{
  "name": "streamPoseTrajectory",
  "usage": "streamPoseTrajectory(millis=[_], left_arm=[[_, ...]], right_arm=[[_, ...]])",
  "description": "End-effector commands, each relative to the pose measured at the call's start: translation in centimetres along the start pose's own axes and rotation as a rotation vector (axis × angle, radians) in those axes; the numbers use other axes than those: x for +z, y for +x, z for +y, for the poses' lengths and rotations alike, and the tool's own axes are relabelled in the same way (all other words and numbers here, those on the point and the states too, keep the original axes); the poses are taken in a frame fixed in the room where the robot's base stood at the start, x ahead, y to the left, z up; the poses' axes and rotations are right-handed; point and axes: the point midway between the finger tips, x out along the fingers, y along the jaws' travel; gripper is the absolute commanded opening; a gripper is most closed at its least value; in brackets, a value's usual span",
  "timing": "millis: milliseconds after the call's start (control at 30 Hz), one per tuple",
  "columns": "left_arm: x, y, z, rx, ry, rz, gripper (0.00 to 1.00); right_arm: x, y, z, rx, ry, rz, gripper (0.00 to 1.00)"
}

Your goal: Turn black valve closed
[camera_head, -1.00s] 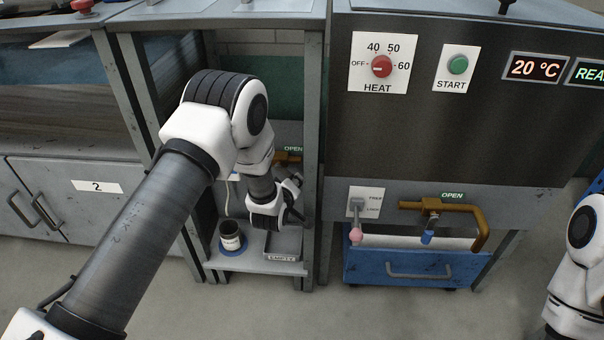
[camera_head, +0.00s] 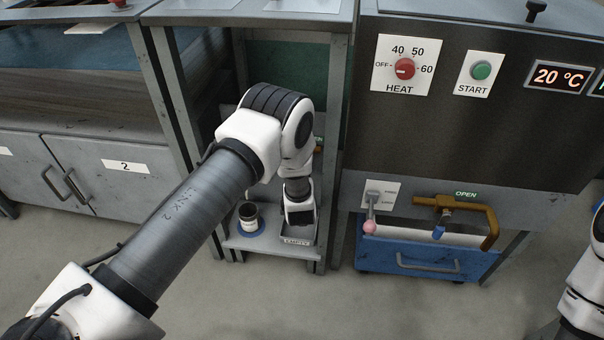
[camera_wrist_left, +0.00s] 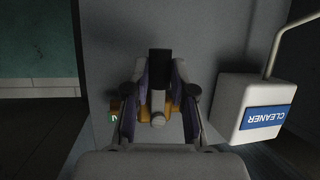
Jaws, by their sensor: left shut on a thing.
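In the left wrist view, the black valve handle (camera_wrist_left: 160,62) stands between the fingers of my left gripper (camera_wrist_left: 159,82), which is shut on it. The brass valve body (camera_wrist_left: 170,113) shows behind the fingers, with part of a green sign beside it. In the head view, only a small bit of this brass valve (camera_head: 318,149) shows past my left arm, under the end of a green sign. My left fingers and the black handle are hidden there. My right arm shows at the right edge, but its gripper is out of view.
A white CLEANER container (camera_wrist_left: 258,108) with a thin tube is close beside the gripper. A dark jar (camera_head: 249,219) and an EMPTY-labelled tray (camera_head: 297,241) stand on the low shelf. Right of the frame post are a blue-handled brass valve (camera_head: 441,222) marked OPEN and a blue drawer (camera_head: 425,262).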

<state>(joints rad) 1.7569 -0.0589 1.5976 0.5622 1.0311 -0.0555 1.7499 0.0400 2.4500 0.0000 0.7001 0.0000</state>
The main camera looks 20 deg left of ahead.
Motion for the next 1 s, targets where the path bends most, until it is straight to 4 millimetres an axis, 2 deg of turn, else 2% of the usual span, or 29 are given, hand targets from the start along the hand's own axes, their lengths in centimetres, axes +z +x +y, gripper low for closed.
streamPoseTrajectory(millis=[567, 600, 667, 1000], left_arm=[[0.03, 0.06, -0.29, -0.017, 0.037, 0.008, 0.0], [0.02, 0.06, -0.3, -0.017, 0.037, 0.008, 0.31], [0.02, 0.06, -0.29, -0.017, 0.037, 0.008, 0.49], [0.0, -0.25, -0.19, -0.015, 0.037, 0.008, 0.49]], right_arm=[[0.0, -0.12, 0.0, 0.0, 0.0, 0.0, 0.4], [0.0, -0.12, 0.0, 0.0, 0.0, 0.0, 0.4], [-0.01, -0.12, 0.0, 0.0, 0.0, 0.0, 0.4], [0.0, -0.14, 0.0, 0.0, 0.0, 0.0, 0.4]])
